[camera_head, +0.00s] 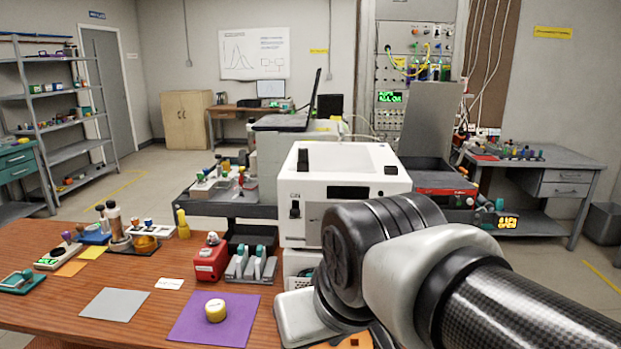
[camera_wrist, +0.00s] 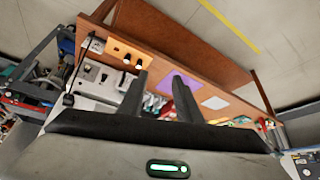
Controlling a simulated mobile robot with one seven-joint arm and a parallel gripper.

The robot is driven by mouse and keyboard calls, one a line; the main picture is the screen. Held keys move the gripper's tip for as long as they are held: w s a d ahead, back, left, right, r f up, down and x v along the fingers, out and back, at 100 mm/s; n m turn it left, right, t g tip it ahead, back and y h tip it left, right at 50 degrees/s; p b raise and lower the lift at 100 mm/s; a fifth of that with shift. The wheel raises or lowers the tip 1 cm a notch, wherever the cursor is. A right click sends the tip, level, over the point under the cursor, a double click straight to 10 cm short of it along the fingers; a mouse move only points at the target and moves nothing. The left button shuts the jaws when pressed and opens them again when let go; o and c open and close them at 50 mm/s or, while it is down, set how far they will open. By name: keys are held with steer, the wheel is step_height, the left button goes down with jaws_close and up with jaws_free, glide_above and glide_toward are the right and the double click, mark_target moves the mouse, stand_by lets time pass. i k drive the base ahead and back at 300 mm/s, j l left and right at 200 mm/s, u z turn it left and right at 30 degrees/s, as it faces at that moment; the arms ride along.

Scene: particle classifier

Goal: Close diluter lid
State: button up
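A red-and-grey instrument (camera_head: 440,176) stands right of centre in the head view, with a large flat grey lid (camera_head: 428,118) raised upright. I take this to be the diluter, but no readable label confirms it. A second raised panel, dark and thin (camera_head: 314,98), stands on equipment left of centre. My gripper (camera_wrist: 158,80) is open in the wrist view, its two dark fingers apart with nothing held between them. It points over the wooden table, away from the raised grey lid. My gripper is hidden in the head view.
A white boxy instrument (camera_head: 345,165) stands in the centre, left of the grey lid. A side table (camera_head: 565,165) stands at right.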

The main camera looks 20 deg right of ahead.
mark_target(432, 107)
steer(key=z, duration=1.35)
